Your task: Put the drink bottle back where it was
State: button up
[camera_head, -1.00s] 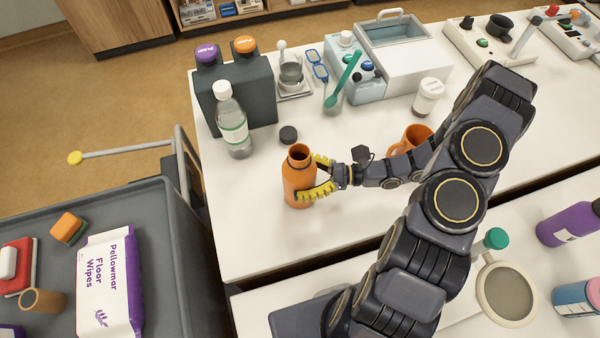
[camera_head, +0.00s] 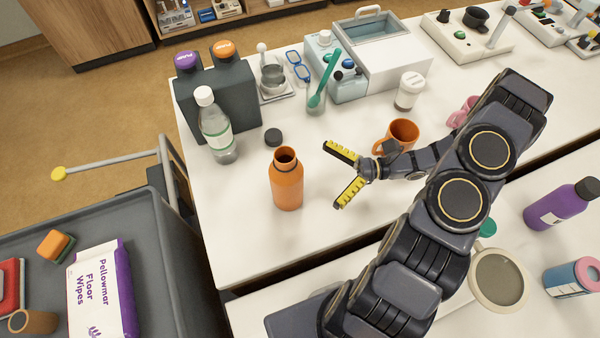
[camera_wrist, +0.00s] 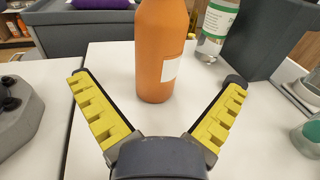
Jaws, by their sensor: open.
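An orange drink bottle (camera_head: 287,182) stands upright and uncapped on the white table in the head view. In the wrist view the orange bottle (camera_wrist: 160,50) stands just beyond the fingertips, with a white label patch on its side. My gripper (camera_head: 340,175) is to the right of the bottle, with its yellow-padded fingers spread wide. It is empty and apart from the bottle. A dark round cap (camera_head: 273,137) lies on the table behind the bottle. A clear bottle with a white cap and green label (camera_head: 214,128) stands behind and to the left.
An orange mug (camera_head: 403,134) stands behind my gripper. A white-lidded jar (camera_head: 409,91) and a dark holder with two pump bottles (camera_head: 236,95) stand farther back. A grey cart (camera_head: 160,230) is at the left. White table is clear in front of the bottle.

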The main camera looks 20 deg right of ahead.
jog(key=v, duration=0.3)
jog(key=shift+d, duration=0.3)
jog(key=shift+s+r, duration=0.1)
jog(key=shift+r, duration=0.05)
jog(key=s+a+r+n+g+h, duration=0.4)
jog(key=a+r+n+g+h, duration=0.5)
jog(key=r+n, duration=0.35)
jog(key=s+a+r+n+t+h, duration=0.2)
jog(key=s+r+n+h, duration=0.4)
jog(key=s+n+h, duration=0.2)
jog(key=shift+s+r+t+h, duration=0.3)
jog(key=shift+s+t, duration=0.1)
jog(key=shift+s, duration=0.2)
jog(key=shift+n, duration=0.25)
